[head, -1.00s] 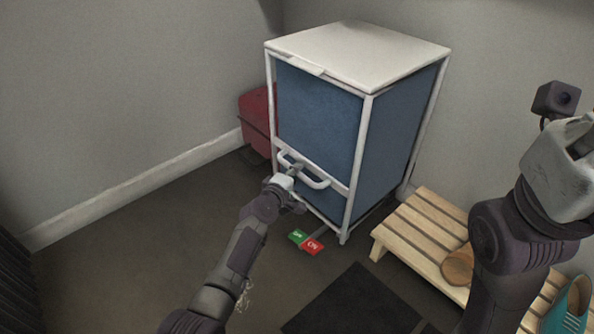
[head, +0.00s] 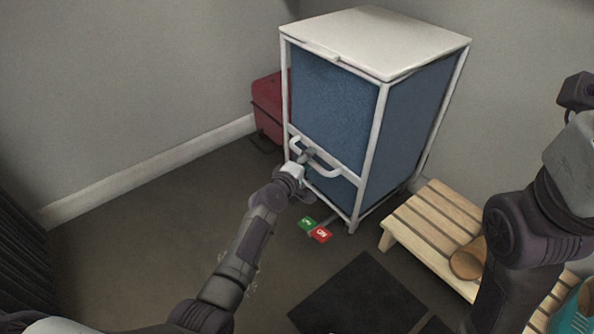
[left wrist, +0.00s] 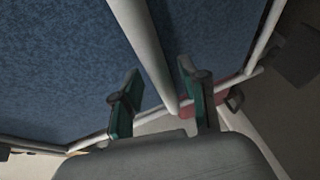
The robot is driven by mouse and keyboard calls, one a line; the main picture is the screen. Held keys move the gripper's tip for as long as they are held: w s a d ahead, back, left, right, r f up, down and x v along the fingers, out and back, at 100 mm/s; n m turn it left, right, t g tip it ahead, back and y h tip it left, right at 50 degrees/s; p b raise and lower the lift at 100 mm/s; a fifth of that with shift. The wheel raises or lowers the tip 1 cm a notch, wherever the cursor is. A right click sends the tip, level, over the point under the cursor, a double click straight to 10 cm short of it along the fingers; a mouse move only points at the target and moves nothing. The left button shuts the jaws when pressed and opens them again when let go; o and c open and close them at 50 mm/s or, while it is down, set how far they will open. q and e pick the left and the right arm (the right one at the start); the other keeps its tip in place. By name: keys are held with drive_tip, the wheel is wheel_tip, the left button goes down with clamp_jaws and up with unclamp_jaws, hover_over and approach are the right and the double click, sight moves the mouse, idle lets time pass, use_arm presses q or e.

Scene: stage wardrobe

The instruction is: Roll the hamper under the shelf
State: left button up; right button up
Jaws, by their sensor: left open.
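The hamper (head: 335,108) is a tall blue fabric box in a white frame with a white lid (head: 378,42). It stands upright near the wall corner. A white handle (head: 325,168) crosses its front low down. A green pedal (head: 307,223) and a red pedal (head: 320,235) show at its foot. My left gripper (head: 303,160) is at the left part of the handle. In the left wrist view its green-padded fingers (left wrist: 160,98) are apart, with a white bar (left wrist: 146,45) between them. My right gripper (head: 578,165) is cut off at the right edge; its fingertips are hidden. No shelf is clearly visible.
A red case (head: 269,105) stands behind the hamper's left side. A slatted wooden bench (head: 437,215) with shoes (head: 468,262) is close to its right. A dark mat (head: 358,298) lies in front. The floor at left (head: 150,240) is clear.

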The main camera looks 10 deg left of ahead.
use_arm(q)
drive_tip(key=v, duration=1)
drive_tip(key=shift+s, duration=0.3)
drive_tip(key=shift+a, duration=0.1)
